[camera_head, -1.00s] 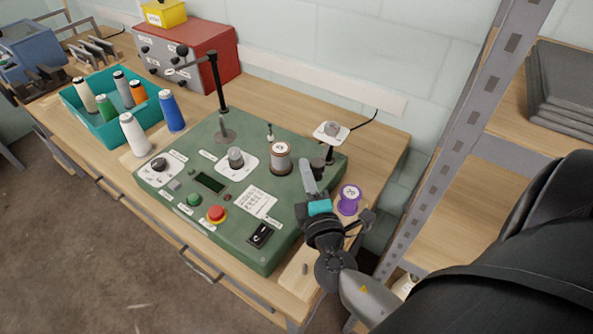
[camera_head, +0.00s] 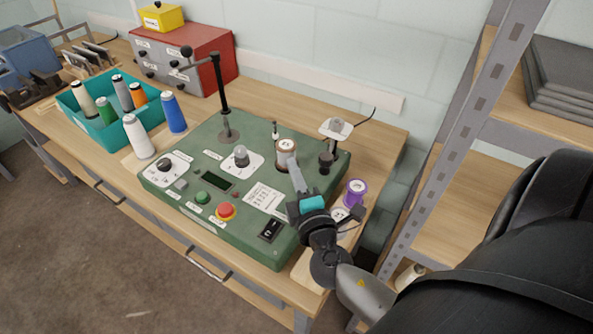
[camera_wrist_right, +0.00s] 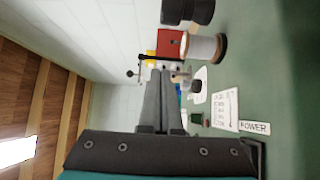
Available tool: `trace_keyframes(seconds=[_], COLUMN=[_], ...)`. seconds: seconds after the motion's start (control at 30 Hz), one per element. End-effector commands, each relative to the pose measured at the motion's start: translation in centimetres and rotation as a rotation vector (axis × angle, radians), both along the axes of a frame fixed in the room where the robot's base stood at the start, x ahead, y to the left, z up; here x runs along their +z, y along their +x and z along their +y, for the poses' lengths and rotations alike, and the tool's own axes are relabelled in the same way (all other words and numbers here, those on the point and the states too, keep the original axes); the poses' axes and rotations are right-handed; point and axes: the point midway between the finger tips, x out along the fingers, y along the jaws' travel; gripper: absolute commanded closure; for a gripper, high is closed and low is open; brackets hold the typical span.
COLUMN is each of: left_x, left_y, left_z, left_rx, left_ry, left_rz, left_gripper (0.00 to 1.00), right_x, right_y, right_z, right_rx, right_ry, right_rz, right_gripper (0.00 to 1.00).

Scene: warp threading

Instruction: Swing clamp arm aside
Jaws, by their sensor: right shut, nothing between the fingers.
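The green machine (camera_head: 185,208) stands on the bench with a thread spool (camera_head: 286,155) near its back right. A short black post (camera_head: 326,162) stands right of the spool. A tall black post with a crossbar (camera_head: 222,95) stands at the back. I cannot tell for sure which part is the clamp arm. My right gripper (camera_head: 294,163) is shut and empty over the panel, its tips overlapping the spool's base in the head view. In the right wrist view the fingers (camera_wrist_right: 160,85) point past the spool (camera_wrist_right: 205,49).
A teal bin (camera_head: 100,130) with thread cones stands left, with white (camera_head: 135,136) and blue (camera_head: 172,112) cones beside it. A purple spool (camera_head: 355,192) stands right of the machine. A metal rack upright (camera_head: 455,150) rises at the right. A red cabinet (camera_head: 205,55) stands behind.

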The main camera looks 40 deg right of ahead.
Motion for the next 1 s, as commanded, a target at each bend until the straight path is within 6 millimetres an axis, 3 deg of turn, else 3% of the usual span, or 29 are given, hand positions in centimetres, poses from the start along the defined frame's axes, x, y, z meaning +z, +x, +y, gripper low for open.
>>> trace_keyframes(seconds=[0.13, 0.33, 0.5, 1.0], left_x=[-1.0, -2.1, -2.8, -2.9], left_y=[0.0, 0.0, 0.0, 0.6], left_z=[1.3, -1.0, -1.2, -0.6], left_rx=[-0.003, 0.005, 0.004, 0.001], left_ry=[0.017, -0.014, -0.015, -0.008], left_rz=[-0.001, 0.0, -0.001, -0.009], left_gripper=[0.3, 0.3, 0.3, 0.3], right_x=[-0.3, -0.3, -0.2, 0.0], right_y=[-2.4, -5.4, -7.1, -8.0], right_z=[0.8, 2.0, 2.8, 3.1], right_rx=[-0.002, -0.002, -0.002, -0.003], right_ry=[-0.001, 0.0, -0.002, -0.002], right_rz=[0.003, 0.002, 0.002, 0.0], right_gripper=[1.0, 1.0, 1.0, 1.0])
